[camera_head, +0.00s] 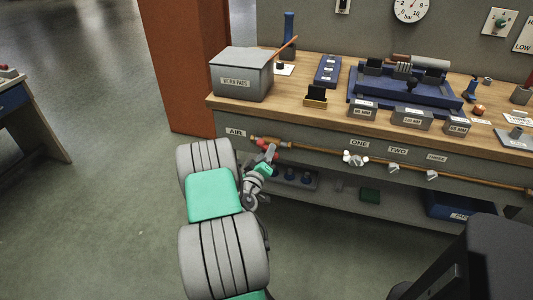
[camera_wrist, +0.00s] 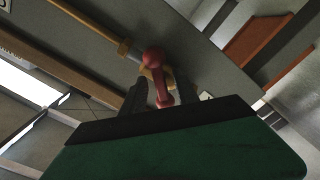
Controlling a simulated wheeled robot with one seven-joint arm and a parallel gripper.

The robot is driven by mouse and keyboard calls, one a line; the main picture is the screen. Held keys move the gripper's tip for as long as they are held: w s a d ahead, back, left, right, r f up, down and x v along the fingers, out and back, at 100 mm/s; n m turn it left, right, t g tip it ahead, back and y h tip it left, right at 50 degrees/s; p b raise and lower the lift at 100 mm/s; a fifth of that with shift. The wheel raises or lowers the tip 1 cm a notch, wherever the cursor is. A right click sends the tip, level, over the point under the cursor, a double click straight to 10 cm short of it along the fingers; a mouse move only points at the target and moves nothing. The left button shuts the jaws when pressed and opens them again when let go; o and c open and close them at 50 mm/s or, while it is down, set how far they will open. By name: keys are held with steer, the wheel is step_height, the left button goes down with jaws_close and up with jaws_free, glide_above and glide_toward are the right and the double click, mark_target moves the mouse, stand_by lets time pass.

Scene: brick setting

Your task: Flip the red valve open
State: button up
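The red valve (camera_head: 262,143) sits on the copper pipe under the front edge of the workbench, just right of the AIR label. It is small and partly hidden by my gripper in the head view. In the wrist view the red valve handle (camera_wrist: 154,58) has a rounded knob and a bar pointing towards me, beside a brass fitting. My gripper (camera_head: 267,162) is right at the valve. In the wrist view its two dark fingers (camera_wrist: 162,84) stand apart on either side of the red bar. Contact with the bar cannot be made out.
The copper pipe (camera_head: 315,151) runs right along the bench front, with a white-handled valve (camera_head: 355,159) under ONE and more grey valves under TWO and THREE. A grey WORN PADS box (camera_head: 242,75) stands on the bench above. A lower shelf holds small items. Open floor lies left.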

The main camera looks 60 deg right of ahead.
steer(key=shift+c, duration=0.3)
jaws_close()
steer(key=shift+n, duration=0.3)
steer(key=shift+n+p, duration=0.4)
steer(key=shift+n, duration=3.5)
steer(key=shift+o, duration=0.3)
jaws_free()
steer(key=shift+a, duration=0.1)
